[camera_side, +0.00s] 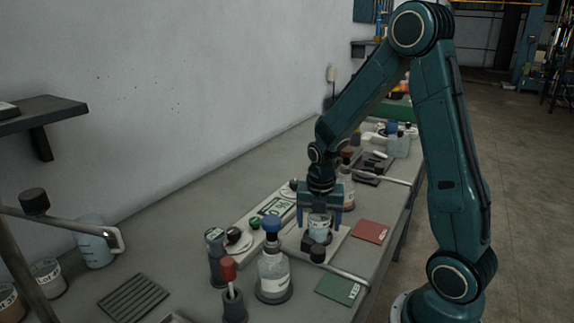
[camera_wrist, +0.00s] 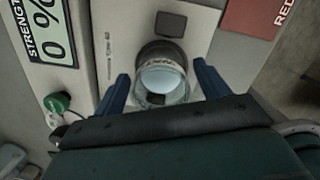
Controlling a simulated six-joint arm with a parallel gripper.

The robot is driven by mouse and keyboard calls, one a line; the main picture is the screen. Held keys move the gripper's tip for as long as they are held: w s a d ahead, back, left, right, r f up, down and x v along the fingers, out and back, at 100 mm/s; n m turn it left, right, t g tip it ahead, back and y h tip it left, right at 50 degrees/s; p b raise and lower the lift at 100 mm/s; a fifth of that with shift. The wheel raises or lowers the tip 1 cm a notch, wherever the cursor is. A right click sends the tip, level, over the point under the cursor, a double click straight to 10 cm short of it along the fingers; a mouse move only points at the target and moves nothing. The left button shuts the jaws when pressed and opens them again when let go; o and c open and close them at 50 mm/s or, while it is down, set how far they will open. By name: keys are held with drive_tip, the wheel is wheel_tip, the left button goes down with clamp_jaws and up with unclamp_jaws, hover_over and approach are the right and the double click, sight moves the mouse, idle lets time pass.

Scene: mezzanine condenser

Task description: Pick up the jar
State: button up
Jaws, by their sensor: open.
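The jar (camera_wrist: 163,82), a round clear vessel with pale contents, stands on a light panel in the wrist view. It also shows in the side view (camera_side: 318,227), under my arm's end. My gripper (camera_wrist: 160,85) has its two blue fingers apart, one on each side of the jar in the wrist view. In the side view my gripper (camera_side: 321,208) points down at the jar, with a finger at its left and right. I cannot tell whether either finger touches it. The jar's lower part is partly hidden by a black-capped object in the side view.
A blue-topped bottle (camera_side: 273,270) and a red-topped dark bottle (camera_side: 232,292) stand in front at left. A red card (camera_side: 370,231) and a green card (camera_side: 338,289) lie to the right. A strength display (camera_wrist: 48,28) lies left of the jar. Several bottles stand behind.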

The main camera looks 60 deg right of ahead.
idle(0.4)
drive_tip(key=c, duration=1.2)
drive_tip(key=shift+r, duration=0.35)
drive_tip(key=shift+r, duration=9.5)
drive_tip(key=shift+r, duration=0.15)
